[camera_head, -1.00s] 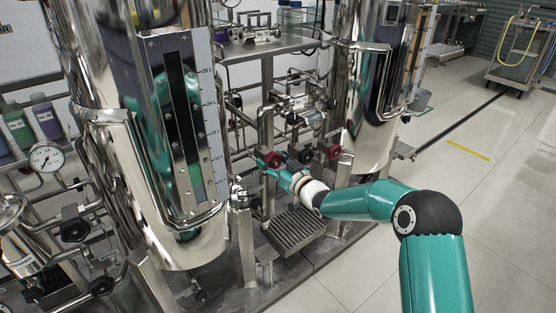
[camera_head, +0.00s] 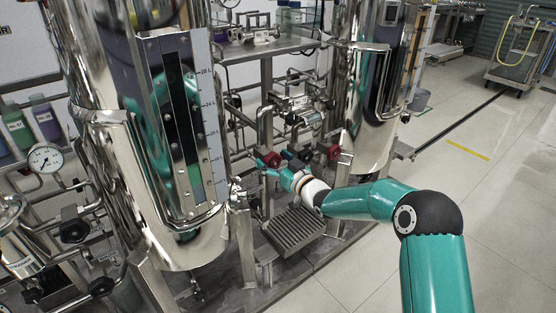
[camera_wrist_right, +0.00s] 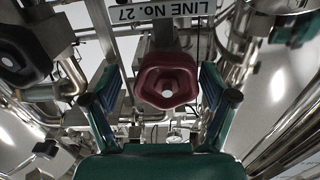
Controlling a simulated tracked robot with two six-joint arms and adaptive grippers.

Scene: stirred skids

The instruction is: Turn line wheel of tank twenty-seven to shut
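In the right wrist view a dark red wheel (camera_wrist_right: 167,80) sits under a white label (camera_wrist_right: 165,12) reading "LINE NO. 27". My right gripper (camera_wrist_right: 152,88) is open, with one teal finger on each side of the wheel and a visible gap to it on both sides. In the head view the right gripper (camera_head: 275,170) is small and reaches in among the pipes, beside a red wheel (camera_head: 271,158). How deep the wheel is between the fingers I cannot tell. My left gripper is in neither view.
A black wheel (camera_wrist_right: 22,55) is close left of the red one in the wrist view. Another red wheel (camera_head: 333,152) is further right in the head view. Large steel tanks (camera_head: 158,140) flank the pipework. A grated step (camera_head: 293,232) lies below; open floor is at the right.

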